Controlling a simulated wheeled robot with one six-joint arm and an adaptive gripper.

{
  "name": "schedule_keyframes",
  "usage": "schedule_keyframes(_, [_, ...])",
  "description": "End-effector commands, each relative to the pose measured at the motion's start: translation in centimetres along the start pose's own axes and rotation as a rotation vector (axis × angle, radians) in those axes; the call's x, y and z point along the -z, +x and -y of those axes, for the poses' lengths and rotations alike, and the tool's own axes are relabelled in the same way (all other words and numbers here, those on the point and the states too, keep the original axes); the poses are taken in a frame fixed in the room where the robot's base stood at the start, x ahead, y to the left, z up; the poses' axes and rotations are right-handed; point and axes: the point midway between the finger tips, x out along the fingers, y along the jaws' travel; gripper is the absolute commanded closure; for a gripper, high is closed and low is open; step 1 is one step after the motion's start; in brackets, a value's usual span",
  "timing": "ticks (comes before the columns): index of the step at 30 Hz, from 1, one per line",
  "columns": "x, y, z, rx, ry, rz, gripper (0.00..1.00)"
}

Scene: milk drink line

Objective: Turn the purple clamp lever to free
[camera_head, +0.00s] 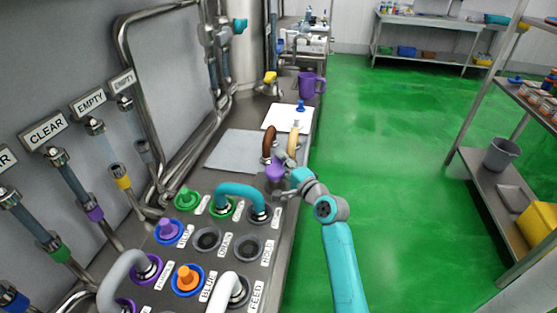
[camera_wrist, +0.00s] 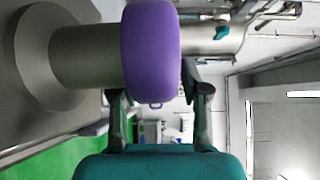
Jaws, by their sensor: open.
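A purple piece with a rounded rim (camera_head: 275,172) stands at the right edge of the steel deck. In the wrist view it is a thick purple band (camera_wrist: 151,50) on a grey cylindrical post (camera_wrist: 85,55). I take it for the clamp lever, though its turned position cannot be told. My gripper (camera_head: 284,162) is at this piece, at the end of the teal arm. In the wrist view my gripper (camera_wrist: 154,88) is open, with one dark finger on each side of the purple band. Whether the fingers touch it is unclear.
Brown and cream curved hoses (camera_head: 269,142) stand just behind the gripper. A teal bent hose (camera_head: 241,190) and several coloured ports are nearer on the deck. A purple jug (camera_head: 311,85) stands farther back. The green floor (camera_head: 400,180) to the right is clear up to a shelf rack.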

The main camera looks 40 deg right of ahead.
Motion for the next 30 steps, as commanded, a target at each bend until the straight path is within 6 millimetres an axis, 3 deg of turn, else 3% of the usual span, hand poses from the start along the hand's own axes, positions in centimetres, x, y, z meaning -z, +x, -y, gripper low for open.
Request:
schedule_keyframes(6, [0.0, 1.8, 0.0, 0.000, -0.001, 0.000, 0.54])
schedule_keyframes(15, [0.0, 1.9, 0.0, 0.000, -0.001, -0.001, 0.54])
schedule_keyframes(17, [0.0, 1.9, 0.0, 0.000, -0.001, -0.001, 0.64])
schedule_keyframes(21, [0.0, 1.9, 0.0, 0.000, -0.001, -0.001, 0.99])
schedule_keyframes(30, [0.0, 1.9, 0.0, -0.001, -0.001, 0.002, 1.00])
